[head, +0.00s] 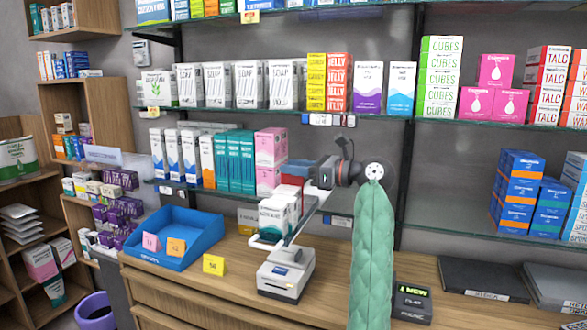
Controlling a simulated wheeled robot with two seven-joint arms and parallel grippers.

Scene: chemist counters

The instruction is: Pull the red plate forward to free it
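A red piece (291,180), which I take for the red plate, shows at the back of the counter, below a blue piece and beside the pink boxes. White boxes (277,212) in front hide its lower part, so its full shape cannot be told.
A white device (286,278) stands on the wooden counter (335,285), left of my arm. A blue tray (183,228) and yellow price card (213,264) are further left. Glass shelves (440,122) with boxes hang behind. A black sign block (412,303) stands right of my arm.

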